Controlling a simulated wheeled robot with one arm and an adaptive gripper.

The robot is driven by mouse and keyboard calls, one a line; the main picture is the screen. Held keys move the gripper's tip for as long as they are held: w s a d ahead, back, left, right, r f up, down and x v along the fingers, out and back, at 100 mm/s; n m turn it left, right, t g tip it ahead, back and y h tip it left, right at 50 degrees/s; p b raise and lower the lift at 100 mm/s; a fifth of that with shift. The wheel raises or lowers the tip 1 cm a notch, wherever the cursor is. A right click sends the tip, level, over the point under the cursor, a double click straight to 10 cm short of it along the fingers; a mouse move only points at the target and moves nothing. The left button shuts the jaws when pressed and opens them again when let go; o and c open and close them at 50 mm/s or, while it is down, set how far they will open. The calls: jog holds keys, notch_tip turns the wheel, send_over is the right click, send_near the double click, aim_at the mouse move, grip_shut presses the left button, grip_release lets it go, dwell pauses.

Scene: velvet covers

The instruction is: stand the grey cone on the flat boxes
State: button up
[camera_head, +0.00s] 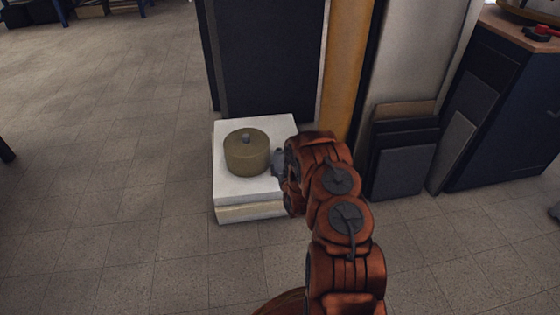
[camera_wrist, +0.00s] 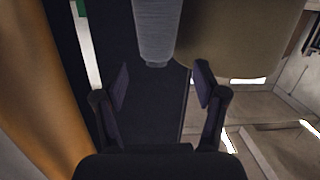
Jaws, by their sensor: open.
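The flat boxes (camera_head: 228,190) are a low stack, white on top and cream below, in the middle of the head view. In the wrist view the grey cone (camera_wrist: 156,28) fills the top centre, narrow end pointing down in the picture. Its wide end is out of frame. My gripper (camera_wrist: 161,82) is open, with the cone's narrow end just ahead, between the lines of its two fingers. In the head view my gripper (camera_head: 281,163) is at the right side of the stack. My wrist hides much there, so I cannot tell what the cone rests on.
An olive drum (camera_head: 245,158) with a small grey stub on top stands on the boxes. It shows close beside the cone in the wrist view (camera_wrist: 245,35). A dark panel (camera_head: 265,60) and an orange panel (camera_head: 345,70) stand behind.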

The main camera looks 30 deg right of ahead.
jog(key=s+a+r+n+g+y, duration=0.1)
jog(key=s+a+r+g+y, duration=0.2)
jog(key=s+a+r+g, duration=1.05)
jog(key=s+a+r+n+g+y, duration=0.1)
jog(key=s+a+r, duration=0.5)
jog(key=s, duration=0.6)
jog(key=s+a+r+g, duration=0.2)
jog(key=s+a+r, duration=0.3)
jog(key=s, duration=0.8)
jog(key=s+a+r+n+g+y, duration=0.1)
jog(key=s+a+r, duration=0.5)
jog(key=s, duration=0.6)
notch_tip(320, 180, up, 3)
jog(key=shift+s+a+f+n+g+y+p, duration=0.1)
jog(key=shift+s+a+n+g+y+p, duration=0.2)
jog(key=shift+g+p, duration=0.25)
jog(key=shift+w, duration=0.1)
